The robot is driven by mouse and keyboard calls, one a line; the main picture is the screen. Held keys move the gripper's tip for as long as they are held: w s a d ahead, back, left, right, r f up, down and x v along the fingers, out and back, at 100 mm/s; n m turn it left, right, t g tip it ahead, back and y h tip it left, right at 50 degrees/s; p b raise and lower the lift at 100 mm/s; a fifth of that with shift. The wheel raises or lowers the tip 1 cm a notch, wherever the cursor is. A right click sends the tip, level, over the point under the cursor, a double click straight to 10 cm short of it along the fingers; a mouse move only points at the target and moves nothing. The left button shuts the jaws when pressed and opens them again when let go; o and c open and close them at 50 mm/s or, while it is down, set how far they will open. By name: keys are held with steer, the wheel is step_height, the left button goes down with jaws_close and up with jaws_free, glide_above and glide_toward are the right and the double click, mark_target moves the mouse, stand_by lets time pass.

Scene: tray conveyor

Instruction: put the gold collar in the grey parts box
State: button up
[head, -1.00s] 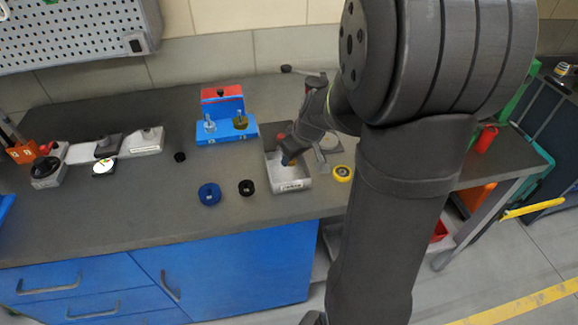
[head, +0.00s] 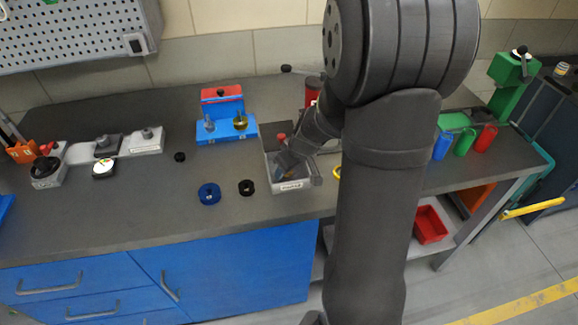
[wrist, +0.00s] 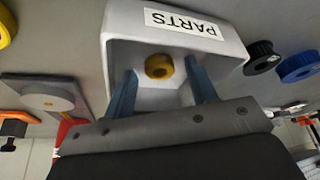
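The gold collar (wrist: 158,66) shows in the wrist view as a small ring lying inside the grey parts box (wrist: 222,52). The box is pale grey with a PARTS label, and it also stands near the bench's front edge in the head view (head: 291,186). My gripper (wrist: 161,68) has its two blue fingers spread apart within the box's opening. The collar shows between the fingertips but beyond them, with clear gaps on both sides. In the head view my gripper (head: 284,169) reaches down into the box, and the collar cannot be made out there.
A blue ring (head: 209,194) and a black ring (head: 246,187) lie left of the box. A yellow ring (wrist: 5,25) lies on its other side. A blue stand with two pegs (head: 226,131) is behind.

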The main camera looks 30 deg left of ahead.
steer(key=shift+d+r, duration=0.1)
steer(key=shift+r, duration=0.45)
steer(key=v, duration=1.1)
steer(key=shift+r, duration=0.1)
steer(key=x, duration=1.2)
steer(key=shift+d, duration=0.1)
